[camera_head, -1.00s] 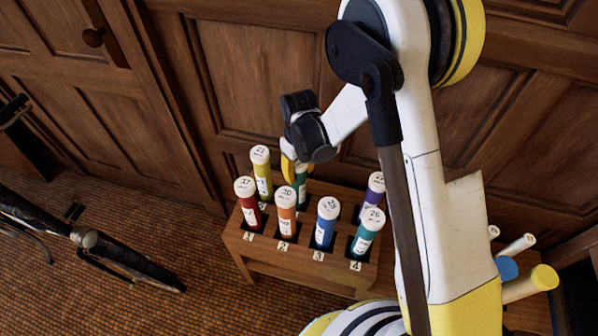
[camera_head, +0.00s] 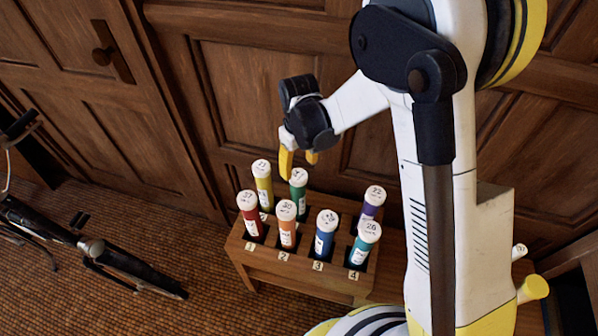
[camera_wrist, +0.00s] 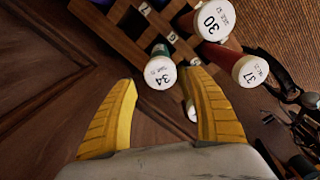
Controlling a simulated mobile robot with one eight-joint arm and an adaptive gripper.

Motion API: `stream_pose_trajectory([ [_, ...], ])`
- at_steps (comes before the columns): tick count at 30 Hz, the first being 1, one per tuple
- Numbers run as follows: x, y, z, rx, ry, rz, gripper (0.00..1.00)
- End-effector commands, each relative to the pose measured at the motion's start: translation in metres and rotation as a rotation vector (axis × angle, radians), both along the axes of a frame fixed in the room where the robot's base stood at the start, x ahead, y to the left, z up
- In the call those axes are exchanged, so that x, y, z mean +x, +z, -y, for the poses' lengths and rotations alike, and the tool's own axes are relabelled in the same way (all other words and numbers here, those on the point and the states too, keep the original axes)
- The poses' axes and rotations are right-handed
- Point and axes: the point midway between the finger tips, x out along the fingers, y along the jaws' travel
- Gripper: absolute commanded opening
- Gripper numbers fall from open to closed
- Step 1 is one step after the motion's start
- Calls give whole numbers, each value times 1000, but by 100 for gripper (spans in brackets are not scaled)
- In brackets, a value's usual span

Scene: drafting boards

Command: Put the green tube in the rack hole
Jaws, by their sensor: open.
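The green tube (camera_head: 299,195) with a white cap stands upright in the back row of the wooden rack (camera_head: 300,275), in the second hole from the left. Its lower end is hidden inside the rack. In the wrist view its cap (camera_wrist: 160,73) reads 34 and shows beyond and between my fingertips. My gripper (camera_head: 298,161) is open and empty, with yellow fingers just above the green tube's cap and apart from it.
Around it in the rack stand yellow (camera_head: 263,187), red (camera_head: 251,219), orange (camera_head: 287,229), blue (camera_head: 324,240), teal (camera_head: 363,247) and purple (camera_head: 370,207) tubes. Wood panelling (camera_head: 255,100) rises close behind. A black bicycle-like frame (camera_head: 125,272) lies at the left.

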Motion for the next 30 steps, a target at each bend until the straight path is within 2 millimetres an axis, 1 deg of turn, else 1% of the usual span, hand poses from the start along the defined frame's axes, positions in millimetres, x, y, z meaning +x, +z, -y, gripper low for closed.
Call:
stream_pose_trajectory([
  [1, 0, 10, 0, 0, 0, 0, 62],
  [3, 0, 17, 0, 0, 0, 0, 62],
  [10, 0, 25, 1, 0, -2, 2, 62],
  [11, -1, 28, 2, 2, -6, 6, 62],
  [13, -3, 39, 8, 6, -23, 21, 62],
  [14, -4, 47, 11, 10, -34, 32, 62],
  [17, -13, 84, 28, 26, -90, 85, 62],
  [18, -18, 100, 37, 34, -118, 113, 62],
  [21, -36, 140, 59, 57, -194, 187, 62],
  [23, -49, 160, 72, 71, -238, 232, 62],
  [24, -59, 172, 80, 80, -268, 262, 62],
  [26, -74, 188, 93, 93, -313, 307, 62],
  [27, -85, 197, 100, 103, -342, 336, 62],
  [30, -112, 213, 118, 127, -413, 412, 62],
])
